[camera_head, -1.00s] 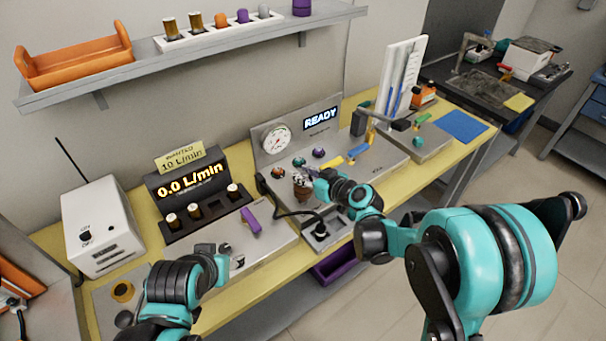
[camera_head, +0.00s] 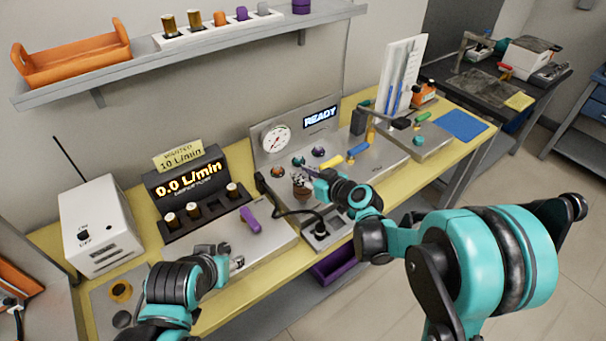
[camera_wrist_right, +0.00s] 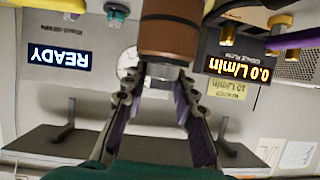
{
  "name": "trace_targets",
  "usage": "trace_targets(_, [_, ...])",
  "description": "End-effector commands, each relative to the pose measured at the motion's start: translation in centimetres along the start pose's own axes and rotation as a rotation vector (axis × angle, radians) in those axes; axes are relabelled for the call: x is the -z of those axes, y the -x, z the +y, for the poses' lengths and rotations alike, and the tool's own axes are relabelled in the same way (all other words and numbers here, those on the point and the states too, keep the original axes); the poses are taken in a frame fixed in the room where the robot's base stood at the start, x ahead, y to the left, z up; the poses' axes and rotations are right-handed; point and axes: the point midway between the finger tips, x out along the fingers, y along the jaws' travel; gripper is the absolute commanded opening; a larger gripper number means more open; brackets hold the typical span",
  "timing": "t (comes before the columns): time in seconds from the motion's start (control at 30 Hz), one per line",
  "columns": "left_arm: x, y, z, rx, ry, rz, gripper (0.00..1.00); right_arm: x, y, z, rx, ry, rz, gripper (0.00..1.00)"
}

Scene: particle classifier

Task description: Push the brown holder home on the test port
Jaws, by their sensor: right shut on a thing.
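The brown holder (camera_head: 300,191) is at the front of the grey test stand, below the READY display. My right gripper (camera_head: 303,179) is shut on it. In the right wrist view the holder (camera_wrist_right: 168,40) is a brown cylinder between the two fingers with purple pads. The test port under or behind the holder is hidden, so I cannot tell how far it is seated. My left gripper (camera_head: 237,263) is low over the front edge of the bench; its fingers are too small to read.
The test stand carries a gauge (camera_head: 275,139) and a READY display (camera_head: 320,118). A flow meter (camera_head: 186,180) reads 0.0 L/min. A purple piece (camera_head: 250,220) lies on the grey plate to its right. A black cable (camera_head: 289,213) runs close to the holder.

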Motion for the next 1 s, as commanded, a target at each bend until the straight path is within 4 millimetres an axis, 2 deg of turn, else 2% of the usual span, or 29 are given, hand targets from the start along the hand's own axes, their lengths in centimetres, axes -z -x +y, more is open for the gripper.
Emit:
trace_targets(0.97, [-1.3,-1.9,0.0,0.0,0.0,0.0,0.5,-2.3,-0.9,0.1,0.0,0.0,0.0,0.0])
trace_targets(1.0, [-1.3,-1.9,0.0,0.0,0.0,0.0,0.5,-2.3,-0.9,0.1,0.0,0.0,0.0,0.29])
